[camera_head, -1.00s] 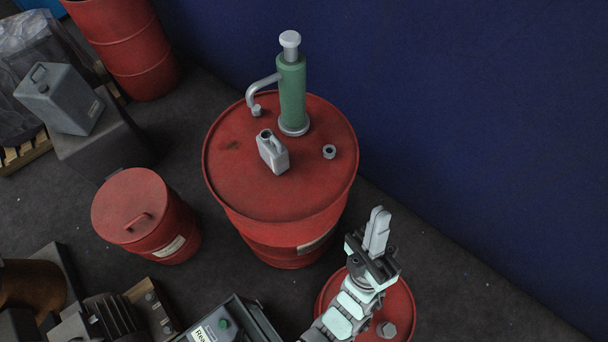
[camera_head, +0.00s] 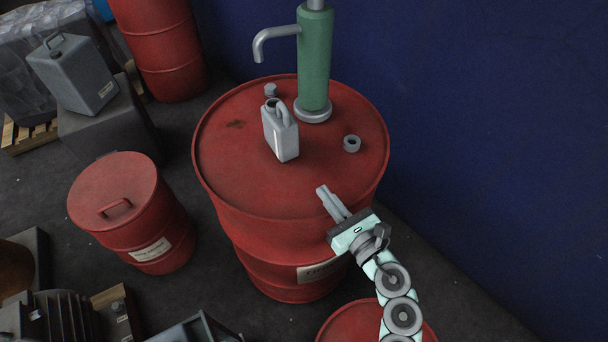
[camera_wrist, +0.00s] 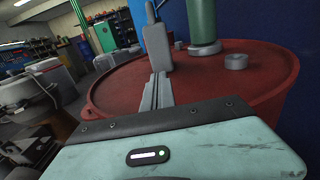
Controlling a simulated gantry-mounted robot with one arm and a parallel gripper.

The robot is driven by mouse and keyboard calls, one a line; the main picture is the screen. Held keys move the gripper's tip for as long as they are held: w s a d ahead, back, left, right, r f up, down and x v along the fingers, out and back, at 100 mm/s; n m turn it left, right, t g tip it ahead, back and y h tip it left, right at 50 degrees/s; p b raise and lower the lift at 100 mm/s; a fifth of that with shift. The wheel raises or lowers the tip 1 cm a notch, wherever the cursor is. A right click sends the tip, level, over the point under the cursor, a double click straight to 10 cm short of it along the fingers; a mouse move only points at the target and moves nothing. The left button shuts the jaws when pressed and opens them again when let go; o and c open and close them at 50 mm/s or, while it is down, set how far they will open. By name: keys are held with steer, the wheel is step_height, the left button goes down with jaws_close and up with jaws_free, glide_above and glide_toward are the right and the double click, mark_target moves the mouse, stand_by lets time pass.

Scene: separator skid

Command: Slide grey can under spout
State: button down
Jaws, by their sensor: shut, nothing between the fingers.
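The grey can (camera_head: 284,137) stands upright on the large red drum (camera_head: 240,165), with its open neck and handle on top. It also shows in the wrist view (camera_wrist: 157,48), straight ahead of my fingers. The green hand pump (camera_head: 315,65) rises from the drum behind and right of the can. Its grey spout (camera_head: 273,33) bends down to the left, and its mouth lies up and left of the can in the head view. My gripper (camera_head: 322,190) is shut and empty over the drum's near right part, apart from the can. It also shows in the wrist view (camera_wrist: 157,76).
A grey ring fitting (camera_head: 352,144) sits on the drum right of the can. A small grey fitting (camera_head: 271,90) is behind the can. A smaller lidded red drum (camera_head: 130,205) stands at left. A blue wall (camera_head: 470,110) rises behind. The drum top's left side is clear.

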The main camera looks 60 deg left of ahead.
mark_target(291, 149)
steer(key=a, duration=0.4)
steer(key=s+a, duration=0.1)
steer(key=a, duration=0.8)
steer(key=shift+s+a+b, duration=0.15)
steer(key=shift+a+b, duration=0.15)
steer(key=shift+a, duration=0.1)
